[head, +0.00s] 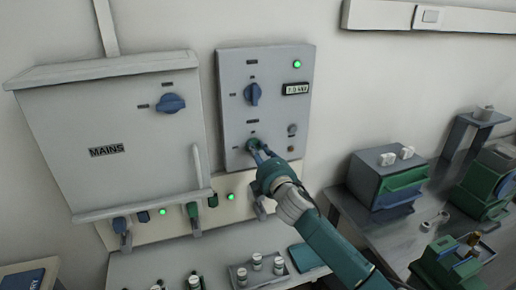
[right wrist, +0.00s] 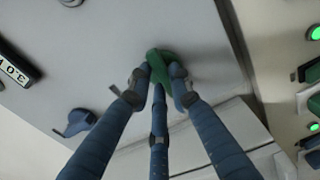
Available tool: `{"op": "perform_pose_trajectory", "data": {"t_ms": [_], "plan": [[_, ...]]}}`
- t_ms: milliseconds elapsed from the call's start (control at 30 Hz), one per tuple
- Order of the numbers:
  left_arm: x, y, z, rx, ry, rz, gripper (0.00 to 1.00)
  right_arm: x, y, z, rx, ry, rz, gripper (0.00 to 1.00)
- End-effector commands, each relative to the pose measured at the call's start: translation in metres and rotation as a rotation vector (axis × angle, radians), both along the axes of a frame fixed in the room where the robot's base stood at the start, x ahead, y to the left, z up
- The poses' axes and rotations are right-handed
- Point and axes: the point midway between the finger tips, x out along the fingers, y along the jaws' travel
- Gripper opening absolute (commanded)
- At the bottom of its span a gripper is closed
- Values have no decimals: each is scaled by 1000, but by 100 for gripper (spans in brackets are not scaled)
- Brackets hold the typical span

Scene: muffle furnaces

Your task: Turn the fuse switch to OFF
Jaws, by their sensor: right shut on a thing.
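A grey control panel (head: 281,75) hangs on the wall, with a blue rotary knob (head: 253,94) standing about upright and a green knob (head: 251,145) lower down. My right gripper (head: 259,152) is at the green knob. In the right wrist view, the fingers of my right gripper (right wrist: 160,85) are closed around the green knob (right wrist: 160,62), and the blue knob (right wrist: 75,122) is to the left. The small labels are too small to read, so I cannot tell which knob is the fuse switch. My left gripper is not in view.
A grey MAINS box (head: 115,130) with a blue knob (head: 171,103) is on the left. Below is a strip with levers and green lights (head: 231,197). A bench (head: 345,205) at right carries a blue and green drawer box (head: 380,178). Small jars (head: 257,261) stand below.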

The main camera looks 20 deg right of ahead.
Motion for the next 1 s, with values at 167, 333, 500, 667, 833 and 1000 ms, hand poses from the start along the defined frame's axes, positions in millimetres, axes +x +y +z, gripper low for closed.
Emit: {"op": "perform_pose_trajectory", "data": {"t_ms": [167, 333, 500, 667, 833, 1000], "plan": [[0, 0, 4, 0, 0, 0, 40, 0, 0, -2, -68, 3, -1, 0], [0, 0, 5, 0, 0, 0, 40, 0, 1, -2, -101, 1, 0, 0], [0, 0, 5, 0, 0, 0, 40, 0, 1, -3, -111, 0, 0, 0], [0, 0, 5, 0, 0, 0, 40, 0, 1, -3, -111, 0, 0, 0], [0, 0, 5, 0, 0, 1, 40, 0, 1, -3, -111, 1, 0, 27], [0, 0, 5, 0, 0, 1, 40, 0, 1, -2, -110, -1, 0, 39]]}}
